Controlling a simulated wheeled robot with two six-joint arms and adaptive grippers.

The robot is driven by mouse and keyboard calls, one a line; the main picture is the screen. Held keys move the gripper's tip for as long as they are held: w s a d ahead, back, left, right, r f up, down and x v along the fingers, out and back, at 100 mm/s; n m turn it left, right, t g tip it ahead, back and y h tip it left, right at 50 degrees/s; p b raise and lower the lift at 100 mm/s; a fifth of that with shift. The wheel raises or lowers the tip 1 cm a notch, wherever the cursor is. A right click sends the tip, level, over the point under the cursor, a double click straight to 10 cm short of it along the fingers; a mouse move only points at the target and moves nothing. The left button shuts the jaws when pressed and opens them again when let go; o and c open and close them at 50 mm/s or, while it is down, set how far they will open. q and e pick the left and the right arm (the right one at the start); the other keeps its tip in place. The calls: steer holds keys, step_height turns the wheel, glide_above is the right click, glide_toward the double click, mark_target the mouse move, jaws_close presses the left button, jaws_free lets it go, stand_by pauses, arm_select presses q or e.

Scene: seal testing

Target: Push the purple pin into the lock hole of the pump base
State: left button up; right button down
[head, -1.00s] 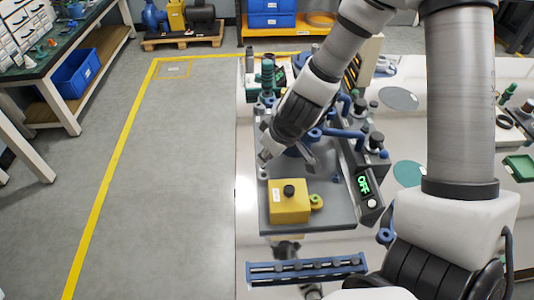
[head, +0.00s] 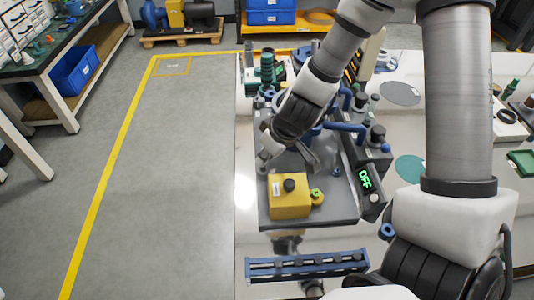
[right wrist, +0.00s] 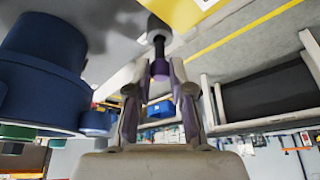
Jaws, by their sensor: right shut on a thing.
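I cannot tell how deep the shaft sits; the lock hole is hidden. My left gripper is not in view.
A blue rack (head: 306,266) lies in front. The floor at left is clear.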

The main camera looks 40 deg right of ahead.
steer(key=shift+f+b, duration=0.55)
steer(key=shift+f, duration=0.15)
steer(key=c, duration=1)
jaws_free()
steer(key=shift+o, duration=0.2)
step_height(320, 180, up, 5)
steer(key=p, duration=0.5)
